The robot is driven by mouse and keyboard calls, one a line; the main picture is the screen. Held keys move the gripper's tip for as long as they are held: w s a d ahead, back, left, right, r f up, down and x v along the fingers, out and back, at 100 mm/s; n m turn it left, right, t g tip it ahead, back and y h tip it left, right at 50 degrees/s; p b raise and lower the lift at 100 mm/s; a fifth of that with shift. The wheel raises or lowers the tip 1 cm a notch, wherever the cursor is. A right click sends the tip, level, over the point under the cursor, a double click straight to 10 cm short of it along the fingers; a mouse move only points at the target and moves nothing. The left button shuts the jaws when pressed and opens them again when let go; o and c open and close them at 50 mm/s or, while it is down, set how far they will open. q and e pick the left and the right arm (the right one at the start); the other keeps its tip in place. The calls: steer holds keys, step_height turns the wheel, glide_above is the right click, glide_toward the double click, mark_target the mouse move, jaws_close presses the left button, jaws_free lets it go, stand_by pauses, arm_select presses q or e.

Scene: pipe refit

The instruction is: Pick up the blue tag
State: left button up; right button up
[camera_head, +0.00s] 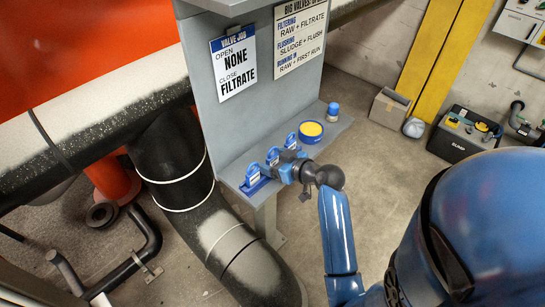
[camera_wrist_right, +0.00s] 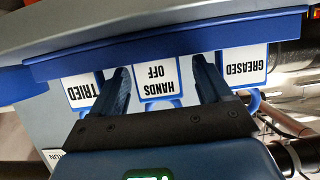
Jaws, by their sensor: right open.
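Three blue tags with white labels stand in a row in a blue rack (camera_wrist_right: 170,42) on the grey shelf. In the right wrist view they read TRIED (camera_wrist_right: 82,90), HANDS OFF (camera_wrist_right: 157,77) and GREASED (camera_wrist_right: 242,64), upside down. The near tag (camera_head: 252,176) and the far tag (camera_head: 291,140) also show in the head view; my gripper partly covers the middle one. My right gripper (camera_wrist_right: 160,66) is open, with one finger on each side of the HANDS OFF tag. Contact with the tag cannot be told. My left gripper is out of view.
A round blue tub with a yellow top (camera_head: 311,130) and a small blue-capped bottle (camera_head: 333,111) stand farther along the shelf. A grey sign panel (camera_head: 240,120) rises behind the tags. A large black pipe (camera_head: 175,160) is left.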

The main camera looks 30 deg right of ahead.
steer(key=shift+x, duration=1.05)
steer(key=c, duration=1)
steer(key=shift+d+r, duration=0.1)
steer(key=shift+r, duration=0.1)
